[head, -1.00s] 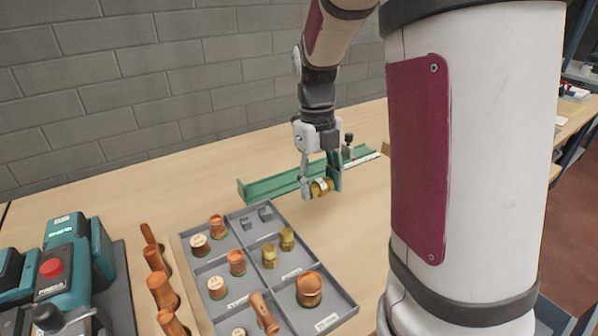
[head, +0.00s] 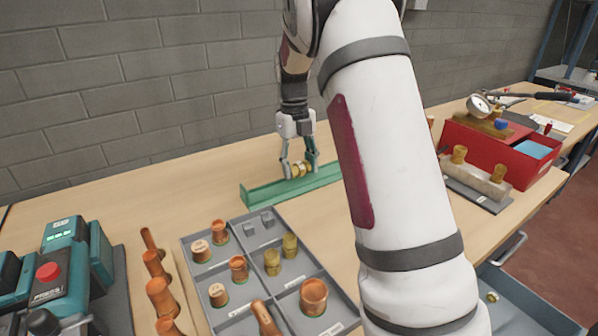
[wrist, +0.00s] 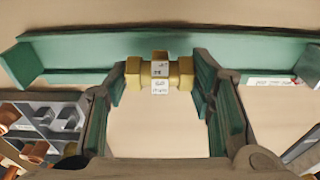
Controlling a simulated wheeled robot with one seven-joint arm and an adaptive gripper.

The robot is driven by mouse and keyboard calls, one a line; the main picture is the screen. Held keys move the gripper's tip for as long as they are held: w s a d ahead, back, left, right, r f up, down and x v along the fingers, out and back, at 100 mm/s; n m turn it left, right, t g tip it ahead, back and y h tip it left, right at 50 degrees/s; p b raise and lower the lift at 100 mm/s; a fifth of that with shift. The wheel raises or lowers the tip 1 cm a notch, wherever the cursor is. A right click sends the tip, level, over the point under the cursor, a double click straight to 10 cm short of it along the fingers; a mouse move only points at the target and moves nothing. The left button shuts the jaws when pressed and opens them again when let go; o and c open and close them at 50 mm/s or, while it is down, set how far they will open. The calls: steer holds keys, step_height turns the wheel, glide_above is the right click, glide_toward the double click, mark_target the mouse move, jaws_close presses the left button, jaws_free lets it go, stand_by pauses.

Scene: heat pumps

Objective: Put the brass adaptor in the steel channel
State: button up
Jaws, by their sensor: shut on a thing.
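The brass adaptor (head: 300,169) is a gold stepped fitting with white labels. My gripper (head: 299,171) is shut on it, one finger at each end; it also shows in the wrist view (wrist: 158,76). The steel channel (head: 262,192) is a long green trough along the back of the bench; the wrist view shows its green wall (wrist: 90,50) behind the adaptor. In the head view the adaptor overlaps the channel's far upper edge. I cannot tell whether it is above the channel or touching it. My arm hides the channel's right end in the head view.
A grey divided tray (head: 185,240) with copper and brass fittings lies in front of the channel. A teal press tool (head: 65,260) stands at left. A red box (head: 480,150) and a grey stand with brass fittings (head: 475,185) are at right. A brick wall is behind.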

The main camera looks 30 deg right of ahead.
mark_target(299, 176)
steer(key=shift+f, duration=0.9)
steer(key=shift+f, duration=0.4)
steer(key=o, duration=1.5)
steer(key=shift+f, duration=0.25)
steer(key=shift+r, duration=0.15)
